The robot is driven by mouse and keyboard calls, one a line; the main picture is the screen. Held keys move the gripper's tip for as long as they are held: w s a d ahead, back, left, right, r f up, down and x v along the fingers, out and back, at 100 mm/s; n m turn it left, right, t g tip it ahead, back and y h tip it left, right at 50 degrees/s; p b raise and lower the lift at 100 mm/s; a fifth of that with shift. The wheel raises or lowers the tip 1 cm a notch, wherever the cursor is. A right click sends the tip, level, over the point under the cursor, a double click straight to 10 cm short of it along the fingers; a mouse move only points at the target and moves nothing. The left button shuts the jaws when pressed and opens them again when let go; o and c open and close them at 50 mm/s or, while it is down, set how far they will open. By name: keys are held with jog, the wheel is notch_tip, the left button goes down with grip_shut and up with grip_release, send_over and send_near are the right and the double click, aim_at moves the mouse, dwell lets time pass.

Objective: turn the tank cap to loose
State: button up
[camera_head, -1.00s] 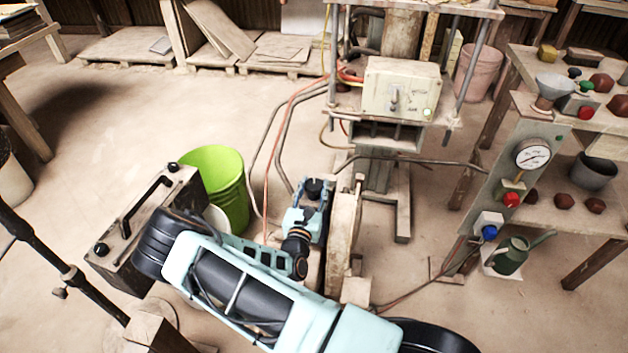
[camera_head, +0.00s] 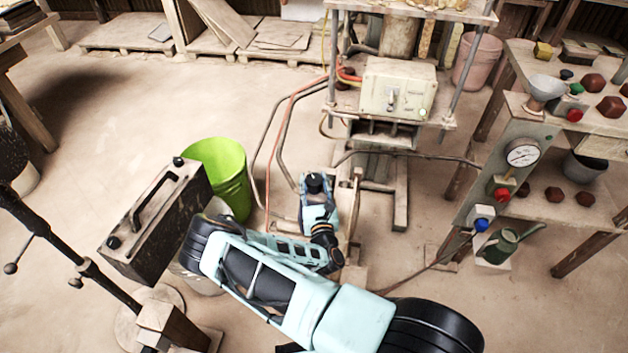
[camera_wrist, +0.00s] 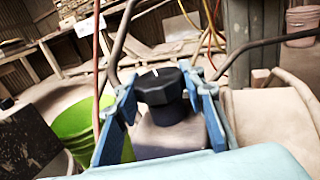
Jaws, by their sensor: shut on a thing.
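The tank cap is a dark faceted knob with a white mark on its top; it shows in the middle of the wrist view (camera_wrist: 161,87). It sits on a pale tank neck (camera_wrist: 168,130). My gripper (camera_wrist: 165,97) is shut on the cap, with one blue finger on each side of it. In the head view my gripper (camera_head: 316,195) is low in the middle, and the dark cap (camera_head: 314,183) shows at its far end. The tank itself is mostly hidden by my gripper and arm.
A green bucket (camera_head: 222,175) and a dark metal box with a handle (camera_head: 155,222) stand left of my gripper. Hoses (camera_head: 275,140) run behind it to the press. A gauge panel (camera_head: 505,165) and a green watering can (camera_head: 499,247) stand on the right.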

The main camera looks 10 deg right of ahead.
aim_at(315, 188)
jog(key=o, duration=1.2)
jog(key=shift+s+a, duration=0.2)
jog(key=shift+s, duration=3.55)
